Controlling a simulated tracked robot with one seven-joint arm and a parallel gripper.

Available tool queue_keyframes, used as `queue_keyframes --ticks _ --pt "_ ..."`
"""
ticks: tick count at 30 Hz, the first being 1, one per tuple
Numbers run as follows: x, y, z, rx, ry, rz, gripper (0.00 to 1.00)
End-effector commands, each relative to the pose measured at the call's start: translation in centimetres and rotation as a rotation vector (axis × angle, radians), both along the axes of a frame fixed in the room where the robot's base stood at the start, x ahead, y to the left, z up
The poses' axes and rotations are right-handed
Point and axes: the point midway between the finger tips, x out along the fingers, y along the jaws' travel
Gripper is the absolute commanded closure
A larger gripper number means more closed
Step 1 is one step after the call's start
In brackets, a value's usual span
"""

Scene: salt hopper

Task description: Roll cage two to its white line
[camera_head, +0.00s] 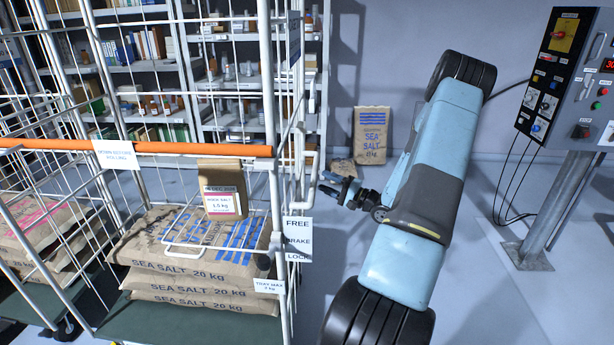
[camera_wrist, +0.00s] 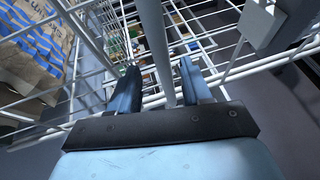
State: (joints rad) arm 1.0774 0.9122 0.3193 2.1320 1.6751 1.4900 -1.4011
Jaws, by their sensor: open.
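A white wire roll cage (camera_head: 276,190) stands at the left, close in front of me, with several sea salt sacks (camera_head: 190,262) stacked on its green base. An orange bar (camera_head: 200,150) crosses its front. A brake label reading FREE, BRAKE, LOCK (camera_head: 299,240) hangs on its right post. My gripper (camera_head: 340,190) is just right of that post. In the wrist view its two fingers (camera_wrist: 158,88) are apart, with a white upright bar (camera_wrist: 155,45) showing between them; I cannot tell whether they touch it. The cage's number and the white line are not visible.
A brown rock salt bag (camera_head: 222,190) sits on the cage's small wire tray. Another cage with sacks (camera_head: 45,225) stands at the far left. Shelves (camera_head: 225,85) are behind. A control panel (camera_head: 570,75) stands on a post at the right. Open floor lies between.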

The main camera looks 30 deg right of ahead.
Motion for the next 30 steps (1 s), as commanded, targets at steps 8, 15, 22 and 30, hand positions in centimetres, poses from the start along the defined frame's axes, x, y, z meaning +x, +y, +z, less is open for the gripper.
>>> queue_keyframes --ticks 8,15,22,30 --pt "3.8 2.3 0.9 -0.001 0.000 -0.002 0.52" --pt "5.6 3.5 1.2 0.000 0.000 -0.003 0.52" --pt "5.9 3.7 1.3 0.000 0.001 -0.003 0.52" --pt "5.9 3.7 1.3 0.000 0.000 -0.003 0.64"
